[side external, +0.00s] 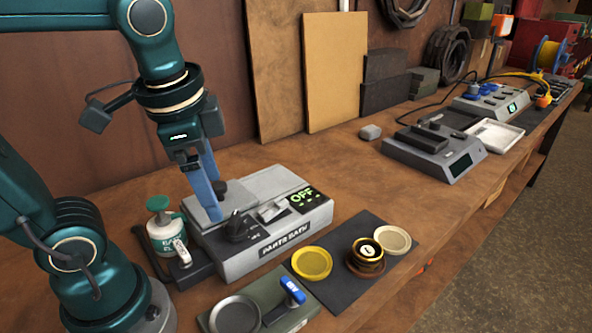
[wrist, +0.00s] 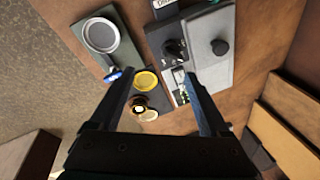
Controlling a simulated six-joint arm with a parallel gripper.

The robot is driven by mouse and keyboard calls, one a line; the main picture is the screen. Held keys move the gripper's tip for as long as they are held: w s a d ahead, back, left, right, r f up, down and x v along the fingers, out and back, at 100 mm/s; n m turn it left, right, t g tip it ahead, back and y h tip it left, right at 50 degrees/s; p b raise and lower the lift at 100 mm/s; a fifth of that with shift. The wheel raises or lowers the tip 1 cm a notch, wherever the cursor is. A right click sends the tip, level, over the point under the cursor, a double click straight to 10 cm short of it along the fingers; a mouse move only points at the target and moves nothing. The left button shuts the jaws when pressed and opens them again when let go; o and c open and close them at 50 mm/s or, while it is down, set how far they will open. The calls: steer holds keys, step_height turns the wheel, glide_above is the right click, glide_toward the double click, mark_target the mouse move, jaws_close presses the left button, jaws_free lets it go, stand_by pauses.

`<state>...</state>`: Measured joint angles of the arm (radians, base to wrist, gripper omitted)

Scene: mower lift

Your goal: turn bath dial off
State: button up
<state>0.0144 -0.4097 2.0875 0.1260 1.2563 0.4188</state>
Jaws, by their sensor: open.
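The grey parts bath (side external: 290,244) sits on the bench, labelled "PARTS BATH" on its front. Its display (side external: 301,196) reads "OFF" in green. The black dial (side external: 240,228) is on the bath's top near the left end; it also shows in the wrist view (wrist: 174,48). My gripper (side external: 214,208) points down beside the dial, its blue fingers apart and nothing between them. In the wrist view my gripper (wrist: 165,74) has wide-spread fingers, with the dial beyond the tips. I cannot tell whether a finger touches the bath.
A black knob (wrist: 220,46) stands on the bath's lid. A green-topped can (side external: 163,232) is left of the bath. In front are a tray with a round dish (side external: 235,314), a yellow dish (side external: 312,263) and a dark-gold stack (side external: 366,258).

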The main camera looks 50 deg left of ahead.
steer(key=w+a+m+g+y, duration=0.1)
steer(key=w+a+m+g, duration=0.1)
steer(key=w+m+g, duration=0.1)
steer(key=g, duration=0.3)
glide_above(235, 217)
steer(key=w+d, duration=0.2)
steer(key=shift+m+y, duration=0.4)
steer(key=f, duration=0.5)
steer(key=shift+s+a+f, duration=0.25)
steer(key=shift+x, duration=2.35)
jaws_close()
